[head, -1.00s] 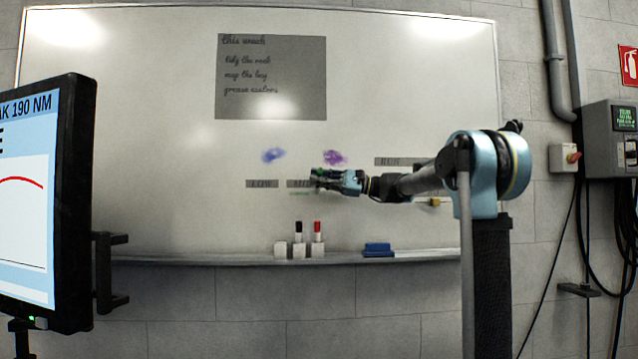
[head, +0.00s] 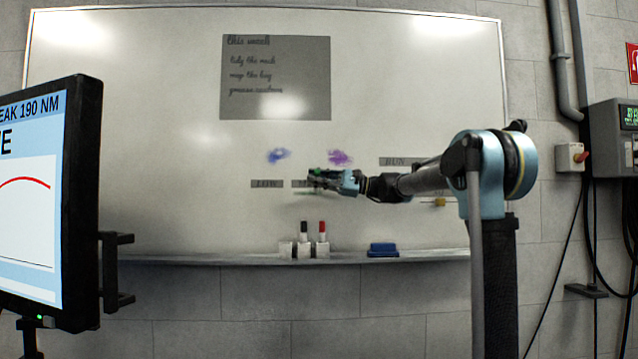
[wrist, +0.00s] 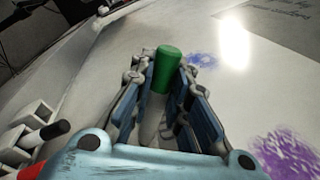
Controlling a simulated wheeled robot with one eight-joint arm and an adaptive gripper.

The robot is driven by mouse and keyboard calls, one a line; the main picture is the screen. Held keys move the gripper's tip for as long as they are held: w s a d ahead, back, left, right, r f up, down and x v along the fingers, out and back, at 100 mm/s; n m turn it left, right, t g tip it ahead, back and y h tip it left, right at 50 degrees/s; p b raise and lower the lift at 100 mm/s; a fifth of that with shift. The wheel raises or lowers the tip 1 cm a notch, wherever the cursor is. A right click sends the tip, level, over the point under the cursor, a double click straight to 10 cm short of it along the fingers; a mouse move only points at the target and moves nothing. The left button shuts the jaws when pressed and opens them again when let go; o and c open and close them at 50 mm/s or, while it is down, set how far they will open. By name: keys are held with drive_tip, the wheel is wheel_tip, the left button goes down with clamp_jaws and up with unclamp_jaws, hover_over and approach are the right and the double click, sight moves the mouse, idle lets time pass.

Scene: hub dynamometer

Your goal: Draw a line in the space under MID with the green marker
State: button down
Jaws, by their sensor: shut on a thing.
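My gripper (head: 318,178) is shut on the green marker (wrist: 168,70); in the wrist view its green end sticks up between the fingers. The gripper is in front of the whiteboard (head: 150,150) at the MID label (head: 298,184), which it partly covers. A short, faint green line (head: 304,193) shows just under that label. The marker's tip is hidden, so I cannot tell whether it touches the board. The LOW label (head: 267,184) is to the left and the RUN label (head: 396,162) to the right.
Blue (head: 278,156) and purple (head: 340,157) smudges are above the labels. A black marker (head: 304,230) and a red marker (head: 322,230) stand in white holders on the ledge (head: 225,260), beside a blue eraser (head: 382,250). A monitor (head: 85,200) stands at the left.

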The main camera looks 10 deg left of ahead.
drive_tip(key=shift+a, duration=0.2)
drive_tip(key=shift+s+a, duration=0.25)
drive_tip(key=shift+a, duration=0.3)
drive_tip(key=shift+a, duration=0.15)
drive_tip(key=shift+s+a, duration=0.1)
drive_tip(key=shift+a, duration=0.45)
drive_tip(key=shift+a, duration=0.1)
drive_tip(key=shift+s+a, duration=0.2)
drive_tip(key=shift+a, duration=0.35)
drive_tip(key=shift+a, duration=0.15)
idle(0.3)
drive_tip(key=shift+s+a, duration=0.1)
drive_tip(key=shift+a, duration=0.4)
drive_tip(key=shift+a, duration=0.15)
